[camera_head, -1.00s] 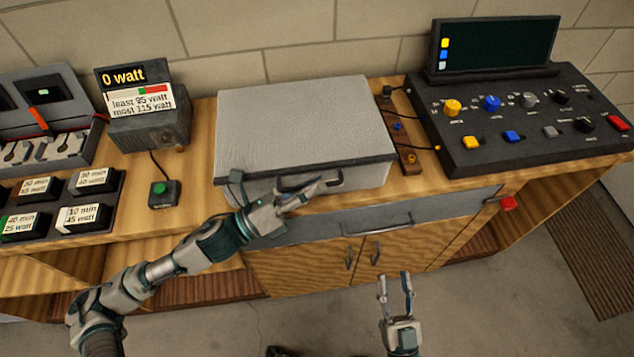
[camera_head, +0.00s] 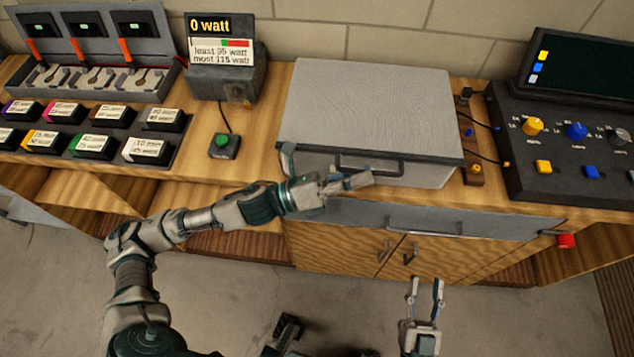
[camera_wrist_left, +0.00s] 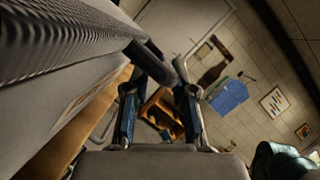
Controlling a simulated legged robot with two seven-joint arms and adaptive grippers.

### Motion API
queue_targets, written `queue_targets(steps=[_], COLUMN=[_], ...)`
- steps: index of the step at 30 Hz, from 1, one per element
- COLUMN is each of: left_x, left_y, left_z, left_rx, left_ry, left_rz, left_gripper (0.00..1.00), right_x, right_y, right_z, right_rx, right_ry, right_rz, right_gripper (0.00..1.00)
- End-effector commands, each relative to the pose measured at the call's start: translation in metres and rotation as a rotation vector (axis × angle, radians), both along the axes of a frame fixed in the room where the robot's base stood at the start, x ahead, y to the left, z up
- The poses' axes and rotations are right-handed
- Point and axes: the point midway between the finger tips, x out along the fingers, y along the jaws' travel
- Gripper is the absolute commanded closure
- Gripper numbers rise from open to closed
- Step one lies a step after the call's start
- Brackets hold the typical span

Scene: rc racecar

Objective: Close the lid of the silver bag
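The silver bag (camera_head: 368,105) is a flat grey case on the wooden counter. Its lid looks down, with a dark rim along the front edge and a dark handle (camera_head: 370,166) on the front. My left gripper (camera_head: 352,181) is at the bag's front, just below and left of the handle; contact cannot be told. In the left wrist view its two fingers (camera_wrist_left: 159,108) stand apart with nothing clearly held between them, and a dark bar crosses close above them. My right gripper (camera_head: 426,290) is open and empty, low in front of the cabinet.
A watt meter (camera_head: 224,68) and a green button box (camera_head: 223,145) stand left of the bag, with labelled battery blocks (camera_head: 112,116) further left. A cable strip (camera_head: 470,160) and a control console (camera_head: 560,150) are on the right. A cabinet (camera_head: 400,245) is below.

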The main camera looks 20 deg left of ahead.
Motion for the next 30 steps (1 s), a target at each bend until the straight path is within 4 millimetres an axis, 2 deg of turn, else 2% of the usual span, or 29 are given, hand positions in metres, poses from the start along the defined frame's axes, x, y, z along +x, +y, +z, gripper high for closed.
queue_targets(steps=[6,15,30], left_x=[-0.020,-0.041,-0.049], left_y=[0.039,0.073,0.087], left_z=[-0.017,-0.028,-0.032], left_rx=[0.004,0.001,0.000], left_ry=[0.009,0.007,0.003], left_rz=[0.006,0.004,0.002], left_gripper=[0.77,0.77,0.77], right_x=[0.000,0.000,0.000], right_y=[0.000,0.000,0.000], right_z=[0.000,0.000,0.000], right_rx=[0.000,0.001,-0.001], right_ry=[0.000,0.000,0.001], right_rz=[0.000,-0.001,0.000], right_gripper=[0.60,0.60,0.60])
